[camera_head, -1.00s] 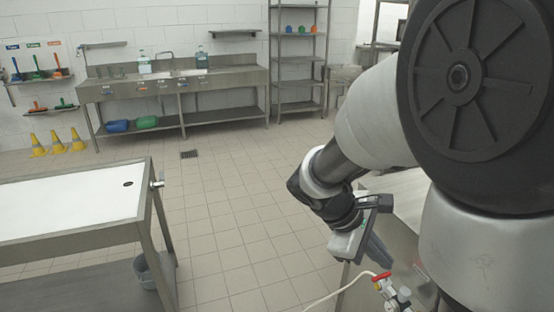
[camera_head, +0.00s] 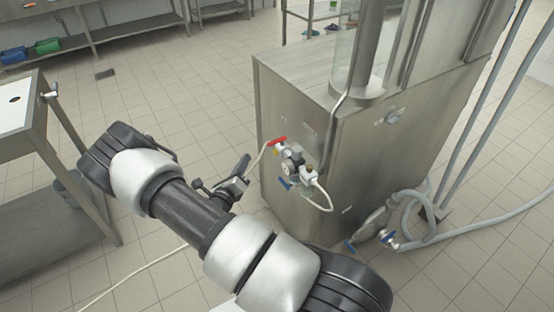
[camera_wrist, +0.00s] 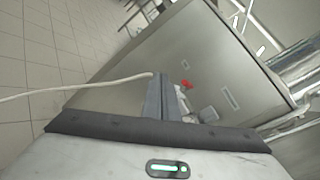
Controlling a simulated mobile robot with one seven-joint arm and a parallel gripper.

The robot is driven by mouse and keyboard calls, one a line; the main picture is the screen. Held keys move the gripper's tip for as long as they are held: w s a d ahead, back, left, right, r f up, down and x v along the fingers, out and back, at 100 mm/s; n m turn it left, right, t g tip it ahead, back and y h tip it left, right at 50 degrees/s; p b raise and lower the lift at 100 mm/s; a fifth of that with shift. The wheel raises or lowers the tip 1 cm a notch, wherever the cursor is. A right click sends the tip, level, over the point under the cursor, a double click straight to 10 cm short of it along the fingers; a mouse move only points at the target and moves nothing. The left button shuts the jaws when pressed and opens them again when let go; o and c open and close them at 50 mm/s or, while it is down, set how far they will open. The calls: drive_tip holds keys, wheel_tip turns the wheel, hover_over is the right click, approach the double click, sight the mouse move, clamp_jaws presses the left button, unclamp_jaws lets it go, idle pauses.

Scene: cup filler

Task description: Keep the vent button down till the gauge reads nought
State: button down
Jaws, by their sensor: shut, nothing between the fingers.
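A small valve and regulator assembly (camera_head: 292,163) is fixed to the side of the steel machine. It has a red lever (camera_head: 277,141), round grey parts and blue handles. I cannot tell the gauge's reading or pick out the vent button. My gripper (camera_head: 244,161) is left of the assembly in the head view, apart from it, shut and empty. In the wrist view the shut fingers (camera_wrist: 161,82) partly hide the assembly; the red lever (camera_wrist: 187,85) and a grey rounded part (camera_wrist: 208,115) show to their right.
The steel machine (camera_head: 350,160) fills the right side. A thin white hose (camera_head: 140,265) runs from the assembly across the floor. Blue-handled valves and a grey hose (camera_head: 470,232) lie at lower right. A steel table (camera_head: 35,130) stands at left. Tiled floor between is open.

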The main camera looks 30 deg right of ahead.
sight(275, 152)
drive_tip(key=f+n, duration=0.1)
drive_tip(key=a+f+n+t+y, duration=0.1)
drive_tip(key=f, duration=0.1)
drive_tip(key=d, duration=0.9)
drive_tip(key=shift+w, duration=0.2)
idle(2.2)
drive_tip(key=shift+d, duration=0.35)
drive_tip(key=shift+d, duration=0.6)
idle(3.4)
